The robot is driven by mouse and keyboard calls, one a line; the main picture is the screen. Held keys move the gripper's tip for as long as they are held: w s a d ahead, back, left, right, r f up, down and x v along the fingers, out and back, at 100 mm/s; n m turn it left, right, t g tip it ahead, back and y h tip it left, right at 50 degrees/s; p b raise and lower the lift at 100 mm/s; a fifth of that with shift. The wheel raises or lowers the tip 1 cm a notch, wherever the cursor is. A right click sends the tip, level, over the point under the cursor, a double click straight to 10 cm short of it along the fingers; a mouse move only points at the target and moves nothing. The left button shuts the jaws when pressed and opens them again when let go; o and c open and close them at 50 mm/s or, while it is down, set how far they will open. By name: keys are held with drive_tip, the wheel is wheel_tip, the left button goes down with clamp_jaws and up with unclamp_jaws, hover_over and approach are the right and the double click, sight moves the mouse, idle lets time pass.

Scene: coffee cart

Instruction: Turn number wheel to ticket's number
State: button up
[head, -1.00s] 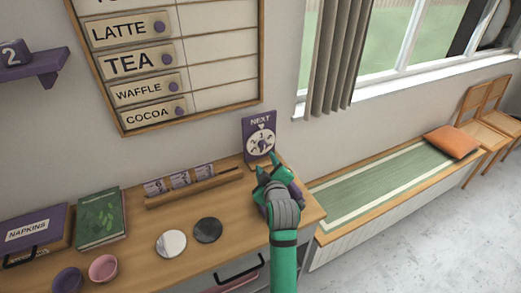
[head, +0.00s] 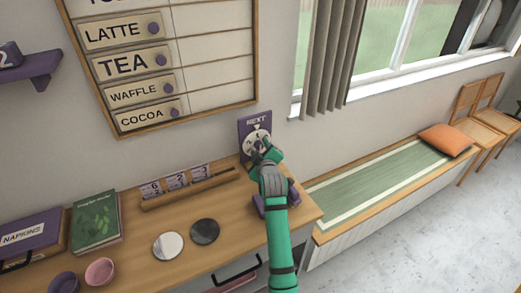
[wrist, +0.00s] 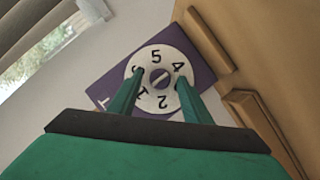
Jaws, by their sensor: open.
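The number wheel (head: 256,137) is a white disc on an upright purple board (head: 245,128) marked NEXT, at the counter's back right. In the wrist view the wheel (wrist: 160,57) shows 5, 4 and 2 clearly; other digits are partly covered by my fingers. My gripper (head: 262,154) is at the wheel, its two green fingers (wrist: 157,78) apart on either side of the central knob (wrist: 159,79). I cannot tell whether they touch it. Tickets (head: 176,184) stand in a wooden rack (head: 190,192), seemingly reading 6, 2 and 3.
A purple object (head: 260,205) sits on the counter partly behind my arm. Two round discs (head: 205,231), cups (head: 100,271), a green book (head: 96,222) and a napkin box (head: 35,236) are left. A wooden menu board (head: 160,65) hangs above.

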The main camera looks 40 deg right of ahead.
drive_tip(key=shift+w, duration=0.1)
drive_tip(key=c, duration=0.9)
drive_tip(key=shift+d, duration=0.1)
drive_tip(key=shift+c, duration=0.9)
